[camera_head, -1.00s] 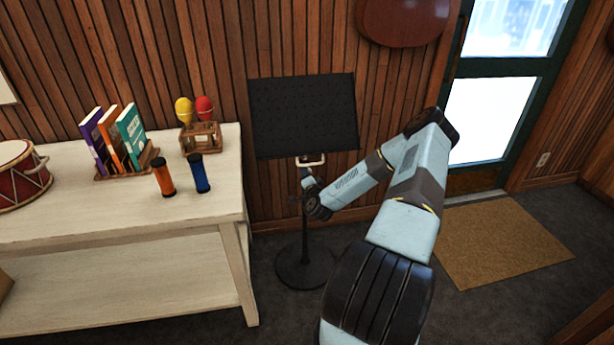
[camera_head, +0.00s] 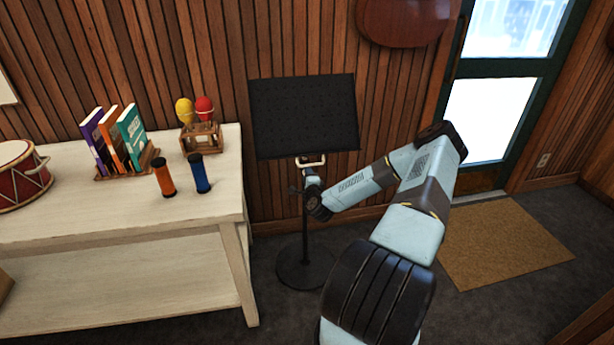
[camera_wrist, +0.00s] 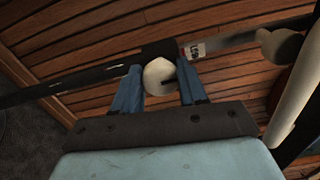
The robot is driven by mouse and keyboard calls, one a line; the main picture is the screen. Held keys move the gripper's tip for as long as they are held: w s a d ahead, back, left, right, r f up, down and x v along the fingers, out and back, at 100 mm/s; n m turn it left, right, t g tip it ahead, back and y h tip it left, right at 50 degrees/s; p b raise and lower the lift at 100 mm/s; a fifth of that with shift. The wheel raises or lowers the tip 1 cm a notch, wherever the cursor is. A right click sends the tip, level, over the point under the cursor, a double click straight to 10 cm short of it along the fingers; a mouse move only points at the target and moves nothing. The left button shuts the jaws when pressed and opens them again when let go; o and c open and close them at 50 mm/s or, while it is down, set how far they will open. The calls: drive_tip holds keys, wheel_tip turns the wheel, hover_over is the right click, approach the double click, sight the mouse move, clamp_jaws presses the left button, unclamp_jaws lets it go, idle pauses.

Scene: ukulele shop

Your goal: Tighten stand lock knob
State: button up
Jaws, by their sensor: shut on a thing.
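The music stand has a black rectangular desk (camera_head: 305,115), a thin dark pole (camera_head: 305,228) and a round base on the floor. In the wrist view its pole (camera_wrist: 75,82) runs across the picture, with a black collar (camera_wrist: 160,48) on it. A cream lock knob (camera_wrist: 158,77) sits at this collar, between the two blue fingers of my gripper (camera_wrist: 160,80). The fingers are shut on the knob, one on each side. In the head view my gripper (camera_head: 309,180) is at the pole just below the desk; the knob cannot be made out there.
A cream bracket (camera_head: 312,162) is under the desk, close above my gripper. A whitish table (camera_head: 120,225) with a drum, books, shakers and maracas stands at the left. The wood wall is behind the stand. A brown mat (camera_head: 500,243) lies by the door.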

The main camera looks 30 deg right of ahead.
drive_tip(key=shift+s+d+f, duration=0.15)
drive_tip(key=shift+d+f, duration=0.05)
drive_tip(key=o, duration=1)
drive_tip(key=shift+a+r, duration=0.1)
drive_tip(key=shift+o, duration=0.2)
drive_tip(key=v, duration=1.3)
drive_tip(key=shift+s+a, duration=0.15)
drive_tip(key=shift+s, duration=0.1)
